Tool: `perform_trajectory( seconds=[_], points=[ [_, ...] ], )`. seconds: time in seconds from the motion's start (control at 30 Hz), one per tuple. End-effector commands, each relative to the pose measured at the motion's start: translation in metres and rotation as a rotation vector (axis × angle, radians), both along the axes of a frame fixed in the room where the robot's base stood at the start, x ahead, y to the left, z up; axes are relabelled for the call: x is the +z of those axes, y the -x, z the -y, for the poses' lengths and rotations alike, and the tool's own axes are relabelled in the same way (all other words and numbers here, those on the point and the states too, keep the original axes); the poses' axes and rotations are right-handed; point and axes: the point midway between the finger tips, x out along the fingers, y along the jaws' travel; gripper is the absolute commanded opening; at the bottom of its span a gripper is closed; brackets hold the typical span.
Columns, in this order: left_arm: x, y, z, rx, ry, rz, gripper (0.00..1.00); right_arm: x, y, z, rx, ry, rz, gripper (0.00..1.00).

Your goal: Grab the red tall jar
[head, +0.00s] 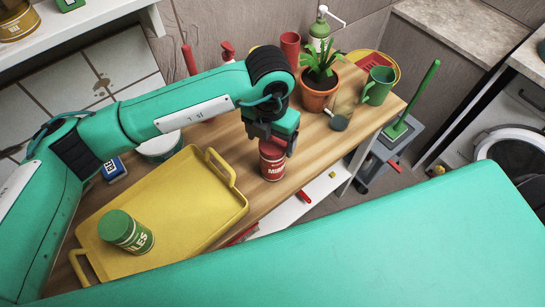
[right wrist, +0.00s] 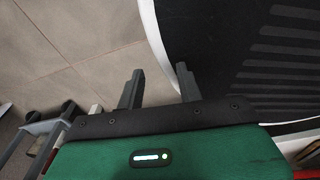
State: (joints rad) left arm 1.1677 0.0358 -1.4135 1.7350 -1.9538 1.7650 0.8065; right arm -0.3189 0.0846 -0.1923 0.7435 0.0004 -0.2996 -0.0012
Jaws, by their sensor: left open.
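A red jar (head: 272,163) with white lettering stands upright near the front edge of the wooden worktop, right of the yellow tray. My left gripper (head: 272,143) is directly over it, pointing down, with its jaws open at the jar's top. The gripper hides the top of the jar, and I cannot tell whether the fingers touch it. My right gripper (right wrist: 158,86) shows in the right wrist view with its two fingers apart and nothing between them.
The yellow tray (head: 207,214) holds a green-lidded jar (head: 126,231). A potted plant (head: 317,95), a green mug (head: 378,86), a grey-green vessel (head: 340,117) and a red cup (head: 290,48) stand farther back. A lower white shelf (head: 318,194) lies beyond the worktop's front edge.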

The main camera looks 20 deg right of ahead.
Motion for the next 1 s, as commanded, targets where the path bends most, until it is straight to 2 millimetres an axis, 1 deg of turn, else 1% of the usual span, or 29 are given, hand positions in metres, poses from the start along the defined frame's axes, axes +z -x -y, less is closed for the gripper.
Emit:
perform_trajectory(
  seconds=[0.13, 0.23, 0.3, 0.4, 0.5, 0.67, 0.7, 0.77, 0.9, 0.93, 1.0],
  points=[
    [-0.014, 0.002, 0.002, 0.000, -0.002, -0.005, 0.80, 0.006, 0.007, 0.001, 0.001, 0.002, -0.007, 0.36],
    [-0.028, 0.003, 0.005, 0.000, -0.001, -0.005, 0.80, 0.008, 0.020, 0.002, 0.003, 0.001, -0.018, 0.36],
    [-0.040, 0.003, 0.005, 0.001, -0.002, -0.004, 0.80, 0.008, 0.023, 0.003, 0.003, 0.001, -0.019, 0.36],
    [-0.049, 0.002, 0.005, 0.001, -0.001, -0.002, 0.80, 0.008, 0.026, 0.003, 0.004, 0.002, -0.019, 0.36],
    [-0.052, 0.002, 0.005, 0.000, 0.000, -0.001, 0.80, 0.008, 0.027, 0.003, 0.004, 0.002, -0.020, 0.36],
    [-0.052, 0.002, 0.005, 0.000, 0.000, -0.001, 0.80, 0.007, 0.026, 0.003, 0.004, 0.002, -0.019, 0.36],
    [-0.052, 0.002, 0.005, 0.000, 0.000, -0.001, 0.72, 0.007, 0.026, 0.003, 0.004, 0.002, -0.019, 0.36],
    [-0.052, 0.002, 0.005, 0.000, 0.000, -0.001, 0.61, 0.007, 0.026, 0.003, 0.004, 0.002, -0.019, 0.36],
    [-0.052, 0.002, 0.005, 0.000, 0.000, -0.001, 0.33, 0.007, 0.026, 0.003, 0.003, 0.001, -0.018, 0.36],
    [-0.052, 0.002, 0.005, 0.000, 0.000, -0.001, 0.31, 0.007, 0.026, 0.003, 0.003, 0.001, -0.018, 0.36],
    [-0.052, 0.002, 0.005, 0.000, 0.000, -0.001, 0.31, 0.007, 0.026, 0.003, 0.003, 0.001, -0.018, 0.36]
  ],
)
